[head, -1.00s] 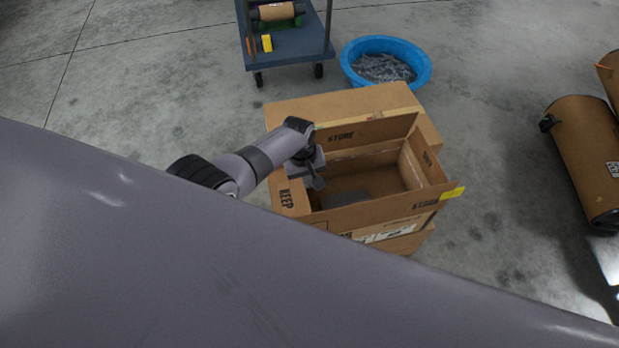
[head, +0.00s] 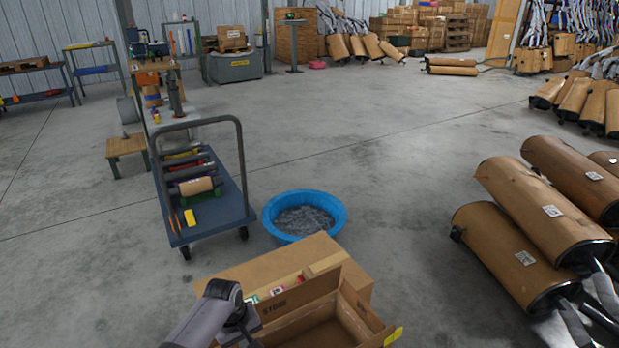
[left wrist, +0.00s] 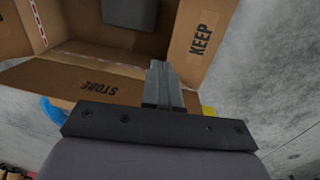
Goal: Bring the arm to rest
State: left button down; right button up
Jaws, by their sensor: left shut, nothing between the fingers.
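My left arm comes in at the bottom of the head view, its wrist over the near left part of an open cardboard box (head: 352,312). In the left wrist view the fingers of my left gripper (left wrist: 160,68) are together with nothing between them. A dark grey block (left wrist: 130,12) lies inside the box, apart from the fingers. My right gripper is not in view.
A blue tub (head: 270,222) of grey pieces stands behind the box. A blue cart (head: 215,212) with rollers stands to its left. Large brown cylinders (head: 510,255) lie at the right. Open concrete floor stretches beyond the tub and cart.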

pick_arm(q)
jog(key=s+a+m+t+p, duration=0.2)
jog(key=s+m+t+p, duration=0.25)
jog(key=s, duration=0.55)
pick_arm(e)
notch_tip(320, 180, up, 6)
jog(key=p, duration=0.3)
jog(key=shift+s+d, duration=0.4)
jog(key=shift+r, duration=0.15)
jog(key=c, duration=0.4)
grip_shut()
pick_arm(q)
jog(key=s+r+m+t+h, duration=0.1)
jog(key=s+r+m+t, duration=0.3)
jog(key=s+r, duration=0.8)
jog(key=shift+a+r+m+t, duration=0.15)
jog(key=shift+r+m+t, duration=0.2)
jog(key=shift+r+t, duration=0.25)
jog(key=shift+f, duration=0.1)
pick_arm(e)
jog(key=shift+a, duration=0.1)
